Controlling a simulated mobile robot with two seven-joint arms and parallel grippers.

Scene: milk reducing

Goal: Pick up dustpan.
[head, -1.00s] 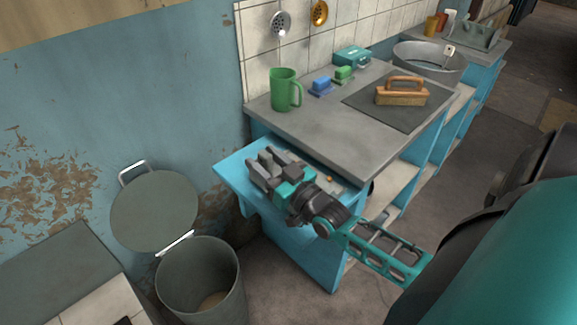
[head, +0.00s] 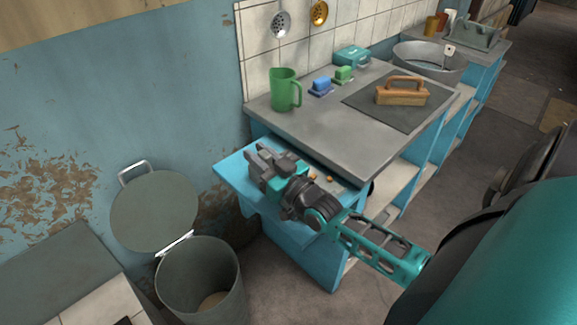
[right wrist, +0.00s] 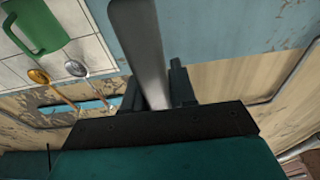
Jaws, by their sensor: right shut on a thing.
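My right gripper (head: 262,158) is over the light-blue pull-out shelf at the left end of the counter, with its fingers pointing left. In the right wrist view, a long smooth grey piece (right wrist: 140,45), which I take to be part of the dustpan, runs between the dark fingers of the right gripper (right wrist: 156,90), which is shut on it. The rest of the dustpan cannot be made out; in the head view the gripper hides it or blends with it. My left gripper is not in view.
The blue shelf (head: 237,172) holds small orange bits (head: 329,178). A grey bin (head: 203,285) with a raised lid (head: 154,210) stands below left. On the counter (head: 310,130) are a green jug (head: 285,90), blue and green brushes, and a wooden-handled brush (head: 401,95) on a dark mat.

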